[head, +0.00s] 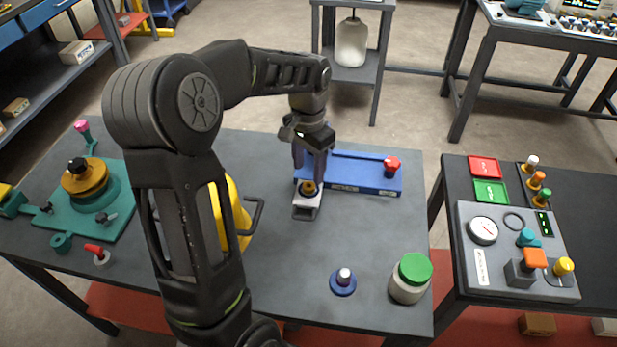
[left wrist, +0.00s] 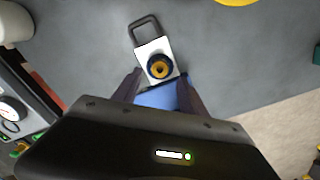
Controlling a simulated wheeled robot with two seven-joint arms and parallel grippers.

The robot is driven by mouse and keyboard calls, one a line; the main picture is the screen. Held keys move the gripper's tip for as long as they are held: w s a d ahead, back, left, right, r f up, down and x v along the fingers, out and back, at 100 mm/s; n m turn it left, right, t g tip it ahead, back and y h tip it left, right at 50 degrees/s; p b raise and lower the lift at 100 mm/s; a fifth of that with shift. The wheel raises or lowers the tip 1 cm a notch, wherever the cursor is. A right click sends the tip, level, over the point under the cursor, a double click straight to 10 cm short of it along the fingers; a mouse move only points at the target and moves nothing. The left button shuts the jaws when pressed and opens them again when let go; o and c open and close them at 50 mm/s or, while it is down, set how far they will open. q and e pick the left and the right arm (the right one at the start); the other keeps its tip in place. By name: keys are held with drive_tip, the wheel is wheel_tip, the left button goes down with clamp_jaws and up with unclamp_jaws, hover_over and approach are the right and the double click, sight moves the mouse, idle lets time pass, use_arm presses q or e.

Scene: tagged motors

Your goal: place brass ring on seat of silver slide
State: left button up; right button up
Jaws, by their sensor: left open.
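The silver slide (head: 306,211) sticks out from the front of a blue base (head: 350,175) on the table. Its pale plate (left wrist: 151,50) and dark loop handle (left wrist: 145,26) show in the left wrist view. A small brass-yellow ring (head: 309,187) with a dark centre sits on the plate inside a dark blue collar; it also shows in the left wrist view (left wrist: 159,69). I cannot tell how deep it sits. My left gripper (head: 312,172) is open, pointing down, its fingers on either side just behind the ring. No contact shows. My right gripper is out of view.
A red knob (head: 391,165) stands at the blue base's right end. A blue peg piece (head: 343,282) and a green-lidded jar (head: 411,277) stand front right. A green fixture (head: 125,200) with a brass disc lies left. A control panel (head: 510,270) is on the right table.

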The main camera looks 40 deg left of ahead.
use_arm(q)
wheel_tip(320, 180, up, 7)
drive_tip(key=shift+r, duration=0.15)
idle(0.7)
